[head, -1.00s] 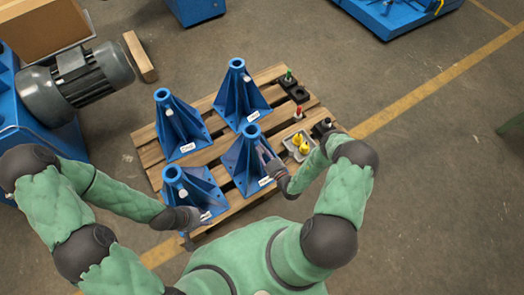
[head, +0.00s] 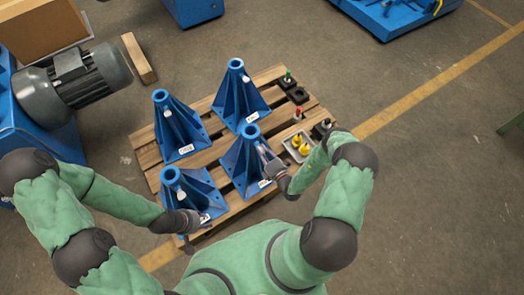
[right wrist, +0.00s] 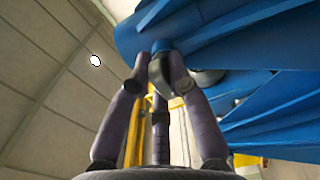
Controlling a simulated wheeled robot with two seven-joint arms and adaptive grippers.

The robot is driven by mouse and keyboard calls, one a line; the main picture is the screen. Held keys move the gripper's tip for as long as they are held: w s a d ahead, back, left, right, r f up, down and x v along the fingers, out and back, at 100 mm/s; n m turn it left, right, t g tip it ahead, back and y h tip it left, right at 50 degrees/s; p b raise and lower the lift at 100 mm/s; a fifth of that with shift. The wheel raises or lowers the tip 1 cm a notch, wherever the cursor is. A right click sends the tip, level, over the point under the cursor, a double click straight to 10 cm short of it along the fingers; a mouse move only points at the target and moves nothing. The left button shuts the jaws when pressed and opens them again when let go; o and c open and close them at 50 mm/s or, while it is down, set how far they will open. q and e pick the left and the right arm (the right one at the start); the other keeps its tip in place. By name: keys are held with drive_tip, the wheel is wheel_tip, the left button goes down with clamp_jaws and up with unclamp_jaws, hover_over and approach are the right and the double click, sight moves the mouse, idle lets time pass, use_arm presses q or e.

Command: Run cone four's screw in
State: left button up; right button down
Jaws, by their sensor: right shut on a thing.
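Four blue cones stand upright on a wooden pallet: back left (head: 178,128), back right (head: 237,98), front left (head: 192,190) and front right (head: 240,160). Their white labels are too small to read, so I cannot tell which is cone four. My right gripper (head: 268,157) is at the right side of the front right cone. In the right wrist view its fingers (right wrist: 160,72) are closed around the screw, mostly hidden, beside the blue cone (right wrist: 225,35). My left gripper (head: 190,226) is low beside the front left cone; its fingers are too small to judge.
On the pallet's right side are a grey tray (head: 287,146) with yellow parts, a red-topped part (head: 298,114) and a green-topped part (head: 288,75). A grey motor (head: 80,78) on a blue machine stands at the left. The floor right of the pallet is clear.

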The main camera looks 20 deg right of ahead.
drive_tip(key=shift+s+f, duration=0.1)
drive_tip(key=shift+s, duration=0.05)
idle(0.4)
drive_tip(key=c, duration=1.1)
unclamp_jaws()
drive_tip(key=shift+d, duration=0.1)
drive_tip(key=shift+c, duration=0.2)
drive_tip(key=shift+s, duration=0.1)
drive_tip(key=s+d, duration=0.1)
drive_tip(key=s, duration=1)
drive_tip(key=shift+s+d, duration=0.3)
drive_tip(key=shift+s, duration=0.05)
